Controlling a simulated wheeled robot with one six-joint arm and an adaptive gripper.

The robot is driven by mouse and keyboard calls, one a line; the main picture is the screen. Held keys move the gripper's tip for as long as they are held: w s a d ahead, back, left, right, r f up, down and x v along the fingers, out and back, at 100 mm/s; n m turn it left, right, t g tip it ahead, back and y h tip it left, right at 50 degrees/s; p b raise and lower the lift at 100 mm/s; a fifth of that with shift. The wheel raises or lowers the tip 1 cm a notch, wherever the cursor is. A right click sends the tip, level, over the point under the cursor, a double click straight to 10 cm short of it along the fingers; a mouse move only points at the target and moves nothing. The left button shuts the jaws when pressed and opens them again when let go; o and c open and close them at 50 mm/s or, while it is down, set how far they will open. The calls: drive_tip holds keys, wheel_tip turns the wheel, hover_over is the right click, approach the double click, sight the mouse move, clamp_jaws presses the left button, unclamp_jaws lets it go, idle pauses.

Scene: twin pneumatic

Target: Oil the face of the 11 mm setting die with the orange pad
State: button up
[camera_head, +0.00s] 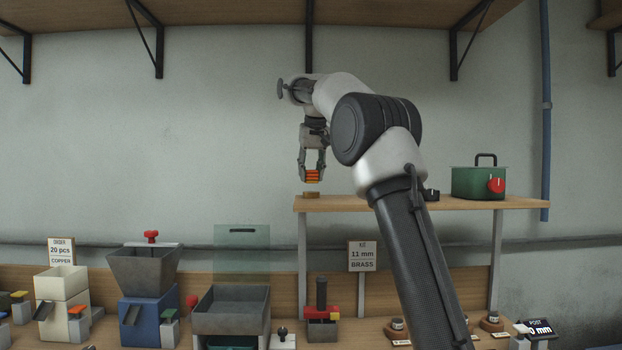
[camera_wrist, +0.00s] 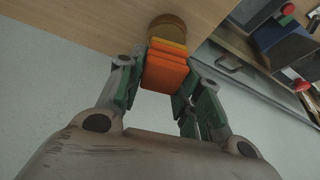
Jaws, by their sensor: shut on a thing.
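My gripper (camera_head: 312,180) is shut on the orange pad (camera_head: 312,176), a small block with orange and yellow layers. In the wrist view the orange pad (camera_wrist: 165,70) sits between both fingers of my gripper (camera_wrist: 163,80). Just below it, a round brass-coloured disc (camera_head: 311,194) lies on the wooden shelf; it also shows in the wrist view (camera_wrist: 167,28), beyond the pad's far end. I cannot tell whether pad and disc touch. A sign reading "11 mm BRASS" (camera_head: 362,255) stands below the shelf, near a press with a dark column and red part (camera_head: 322,308). No die face is clearly visible.
Below are a blue hopper machine (camera_head: 148,305), a cream hopper (camera_head: 62,290), a grey bin (camera_head: 232,315) and a clear panel (camera_head: 242,248). Open air surrounds my gripper's left side.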

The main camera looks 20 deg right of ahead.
drive_tip(key=shift+r, duration=2.15)
